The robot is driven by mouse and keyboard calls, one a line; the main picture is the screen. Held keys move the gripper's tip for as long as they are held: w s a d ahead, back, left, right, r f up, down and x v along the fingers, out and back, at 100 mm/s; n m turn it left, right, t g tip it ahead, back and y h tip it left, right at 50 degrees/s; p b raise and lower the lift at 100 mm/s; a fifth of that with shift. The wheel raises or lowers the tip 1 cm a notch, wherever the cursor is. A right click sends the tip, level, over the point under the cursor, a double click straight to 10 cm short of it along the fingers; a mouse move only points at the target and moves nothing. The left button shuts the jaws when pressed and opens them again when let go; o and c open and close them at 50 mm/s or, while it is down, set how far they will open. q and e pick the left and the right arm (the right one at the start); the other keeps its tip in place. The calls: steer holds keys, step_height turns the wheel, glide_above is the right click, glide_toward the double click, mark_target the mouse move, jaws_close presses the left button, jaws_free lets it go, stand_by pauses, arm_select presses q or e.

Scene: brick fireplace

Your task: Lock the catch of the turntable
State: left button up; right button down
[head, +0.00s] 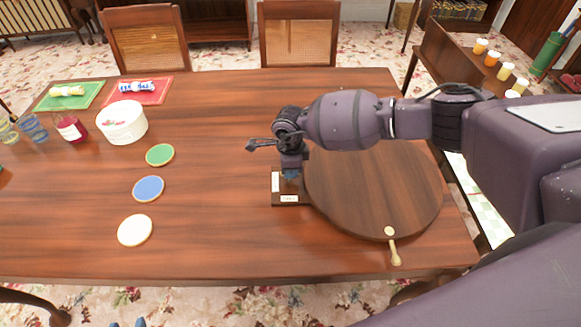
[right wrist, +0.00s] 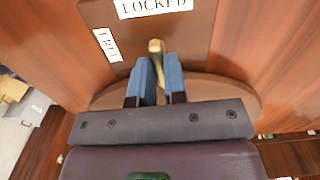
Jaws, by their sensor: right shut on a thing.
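The round wooden turntable (head: 375,195) lies on the right part of the table, with a pale handle (head: 393,248) at its front edge. The catch's dark base plate (head: 279,187) is at its left edge. In the right wrist view the plate has a LOCKED label (right wrist: 152,8) and a FREE label (right wrist: 107,45). My right gripper (head: 291,174) is shut on the small brass catch lever (right wrist: 156,46), which shows between its blue fingers (right wrist: 158,75). The lever's tip is just below the LOCKED label. Two separated blue tips of my left gripper (head: 127,323) show at the bottom edge.
Green (head: 160,154), blue (head: 148,188) and white (head: 135,230) discs lie left of the catch. Two chairs stand behind the table. The table's middle is clear.

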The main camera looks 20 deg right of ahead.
steer(key=shift+m, duration=0.4)
steer(key=c, duration=1.2)
jaws_free()
steer(key=shift+o, duration=0.2)
step_height(320, 180, up, 11)
steer(key=shift+p, duration=0.45)
steer(key=shift+f, duration=0.1)
